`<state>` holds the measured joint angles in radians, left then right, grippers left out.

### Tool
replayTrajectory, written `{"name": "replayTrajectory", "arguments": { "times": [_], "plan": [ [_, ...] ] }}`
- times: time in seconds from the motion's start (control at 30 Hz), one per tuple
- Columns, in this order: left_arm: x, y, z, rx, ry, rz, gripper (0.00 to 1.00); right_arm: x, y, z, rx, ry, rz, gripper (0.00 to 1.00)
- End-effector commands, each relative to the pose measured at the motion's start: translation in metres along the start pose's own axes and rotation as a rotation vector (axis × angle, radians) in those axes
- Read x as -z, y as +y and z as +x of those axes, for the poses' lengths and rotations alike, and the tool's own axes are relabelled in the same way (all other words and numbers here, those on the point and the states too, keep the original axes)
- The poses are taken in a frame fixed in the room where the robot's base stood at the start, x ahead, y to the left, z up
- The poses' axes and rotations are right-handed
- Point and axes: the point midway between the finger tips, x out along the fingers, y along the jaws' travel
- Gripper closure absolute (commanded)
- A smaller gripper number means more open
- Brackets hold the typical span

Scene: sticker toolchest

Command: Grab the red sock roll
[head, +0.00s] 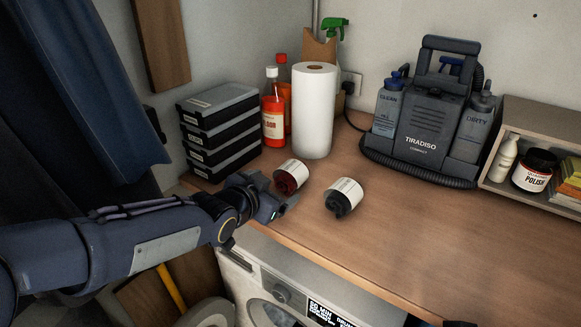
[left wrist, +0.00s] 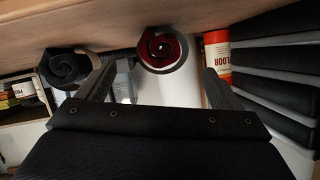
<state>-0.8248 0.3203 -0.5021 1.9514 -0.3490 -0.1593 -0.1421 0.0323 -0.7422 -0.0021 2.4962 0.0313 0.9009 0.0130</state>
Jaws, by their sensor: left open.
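The red sock roll (head: 291,177) lies on the wooden counter with a white label band around it. In the left wrist view the red sock roll (left wrist: 162,48) shows its spiral end, ahead of the fingers and between them. My left gripper (head: 284,205) is at the counter's front edge, just in front of the red roll. In the left wrist view my left gripper (left wrist: 158,85) has its fingers wide apart with nothing between them. A dark sock roll (head: 344,197) with a white band lies to the right of the red one. My right gripper is not in view.
Stacked black boxes (head: 220,130), a red floor-cleaner bottle (head: 273,110) and a paper towel roll (head: 314,110) stand behind. A grey cleaning machine (head: 425,125) and a shelf box (head: 540,115) stand at the right. The counter's front right (head: 430,235) is clear.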

Motion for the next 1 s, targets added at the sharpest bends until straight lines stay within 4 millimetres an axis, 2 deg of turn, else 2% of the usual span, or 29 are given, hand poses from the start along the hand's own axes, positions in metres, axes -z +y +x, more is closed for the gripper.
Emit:
{"name": "replayTrajectory", "arguments": {
  "times": [0.53,0.83,0.87,1.0],
  "plan": [
    [0.001,-0.005,0.068,-0.001,-0.004,0.001,0.13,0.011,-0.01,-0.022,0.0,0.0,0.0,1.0],
    [0.0,-0.004,0.074,0.0,-0.001,-0.001,0.13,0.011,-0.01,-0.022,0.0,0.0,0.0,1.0],
    [0.0,-0.004,0.074,0.0,-0.001,-0.001,0.14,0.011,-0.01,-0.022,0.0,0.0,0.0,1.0],
    [0.0,-0.004,0.074,0.0,-0.001,-0.001,0.33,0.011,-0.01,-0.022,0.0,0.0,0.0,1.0]
  ]
}}
